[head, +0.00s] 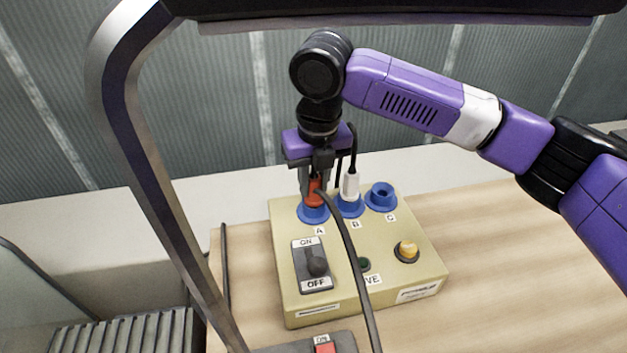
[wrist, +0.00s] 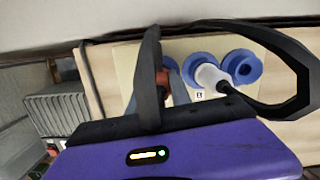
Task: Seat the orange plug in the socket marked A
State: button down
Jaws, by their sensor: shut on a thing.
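The orange plug (head: 314,190) is upright at the blue socket marked A (head: 313,214), the leftmost of three on the box. Its lower end meets the socket; I cannot tell how deep it sits. My gripper (head: 315,182) points down and is shut on the orange plug. A dark cable runs from the plug toward the front. In the wrist view the plug (wrist: 163,80) shows only partly behind a finger, and socket A is partly hidden. The label A (head: 319,230) is readable in front of the socket.
A white plug (head: 350,186) stands in socket B (head: 348,208), close beside my gripper. Socket C (head: 381,196) is empty. The beige box (head: 336,292) also has an ON/OFF switch (head: 315,265) and a yellow button (head: 406,250). Bare wooden bench (head: 490,245) lies to the right.

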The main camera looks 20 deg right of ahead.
jog(key=c, duration=1.1)
grip_release()
jog(key=shift+s+r, duration=0.2)
jog(key=shift+r, duration=1.1)
jog(key=shift+s+r, duration=0.15)
jog(key=shift+r, duration=1.15)
jog(key=shift+s+r, duration=0.2)
jog(key=shift+r, duration=1.1)
